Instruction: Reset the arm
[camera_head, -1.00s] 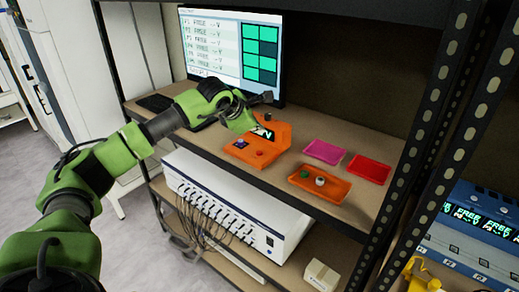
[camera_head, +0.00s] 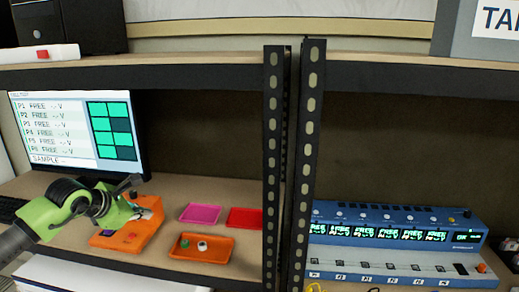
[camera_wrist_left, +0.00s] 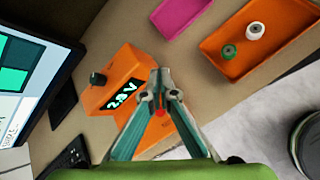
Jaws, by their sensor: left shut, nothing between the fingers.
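My left arm comes in from the left in the head view, and its green gripper (camera_head: 132,196) is in front of the orange device (camera_head: 136,232) on the shelf. In the left wrist view my left gripper (camera_wrist_left: 160,78) is shut and empty, its fingertips together over the orange device (camera_wrist_left: 128,76). The device has a small lit display, a black knob and a red button. I cannot tell from these views whether the fingers touch it. My right gripper is not in view.
A monitor (camera_head: 72,132) stands behind my left arm. A pink tray (camera_head: 200,213), a red tray (camera_head: 245,218) and an orange tray (camera_head: 215,249) holding a green and a white piece lie right of the device. Black shelf posts (camera_head: 300,160) separate them from a blue instrument (camera_head: 400,228).

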